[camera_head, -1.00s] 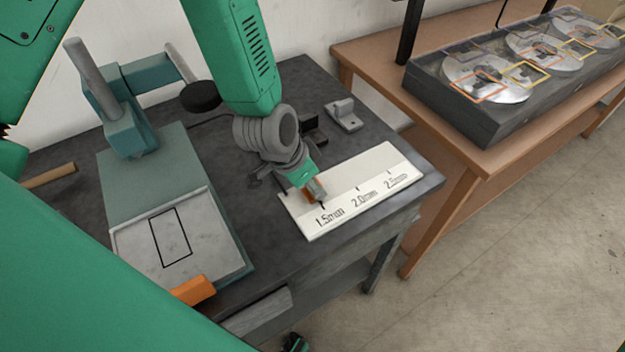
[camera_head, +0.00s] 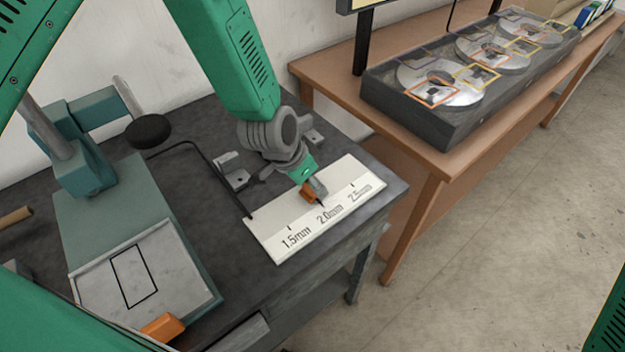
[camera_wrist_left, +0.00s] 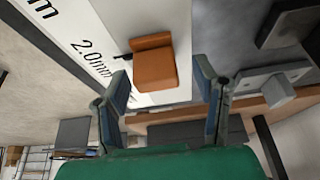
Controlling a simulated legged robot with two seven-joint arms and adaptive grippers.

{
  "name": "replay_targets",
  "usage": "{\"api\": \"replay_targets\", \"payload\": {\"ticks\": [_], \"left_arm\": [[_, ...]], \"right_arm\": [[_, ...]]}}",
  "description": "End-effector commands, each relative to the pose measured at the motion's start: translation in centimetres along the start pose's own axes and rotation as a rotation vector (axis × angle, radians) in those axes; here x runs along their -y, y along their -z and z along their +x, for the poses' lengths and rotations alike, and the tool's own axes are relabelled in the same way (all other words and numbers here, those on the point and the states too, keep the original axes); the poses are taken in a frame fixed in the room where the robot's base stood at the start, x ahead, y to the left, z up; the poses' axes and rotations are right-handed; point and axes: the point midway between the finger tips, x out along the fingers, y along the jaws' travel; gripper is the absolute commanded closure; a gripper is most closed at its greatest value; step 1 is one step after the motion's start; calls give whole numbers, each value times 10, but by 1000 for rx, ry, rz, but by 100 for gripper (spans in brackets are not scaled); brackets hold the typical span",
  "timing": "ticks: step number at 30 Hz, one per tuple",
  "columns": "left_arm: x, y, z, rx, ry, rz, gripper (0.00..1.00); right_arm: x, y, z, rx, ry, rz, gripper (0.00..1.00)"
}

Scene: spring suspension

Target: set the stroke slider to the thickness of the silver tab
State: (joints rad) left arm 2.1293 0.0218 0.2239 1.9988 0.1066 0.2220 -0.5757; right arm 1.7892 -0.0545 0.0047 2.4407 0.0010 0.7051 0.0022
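The stroke slider's orange block (camera_head: 309,193) sits on the white scale plate (camera_head: 275,236), marked 1.5mm, 2.0mm and 2.5mm. Its dark pointer is by the 2.0mm label; I cannot tell whether it lines up exactly. My left gripper (camera_head: 316,186) is low over the slider. In the left wrist view the fingers (camera_wrist_left: 162,97) are spread wide, and the orange block (camera_wrist_left: 154,67) shows between and beyond them with gaps at both sides. Whether a finger touches it is unclear. I cannot pick out the silver tab. My right gripper is not in view.
A teal press-like fixture (camera_head: 118,205) stands on the dark bench at left, with an orange block (camera_head: 163,327) at its front. Grey brackets (camera_head: 232,172) lie behind the scale. A dark tray (camera_head: 420,112) of silver discs with coloured outlines sits on the brown table (camera_head: 455,160).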

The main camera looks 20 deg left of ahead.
Motion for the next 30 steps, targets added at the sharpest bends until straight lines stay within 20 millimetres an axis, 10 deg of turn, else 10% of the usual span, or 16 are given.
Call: {"api": "replay_targets", "payload": {"ticks": [11, 30], "left_arm": [[-3, 3, -4, 6, 5, 1, 45], [6, -3, -113, 0, -3, -3, 45]], "right_arm": [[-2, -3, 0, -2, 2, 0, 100], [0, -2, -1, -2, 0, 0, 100]]}}
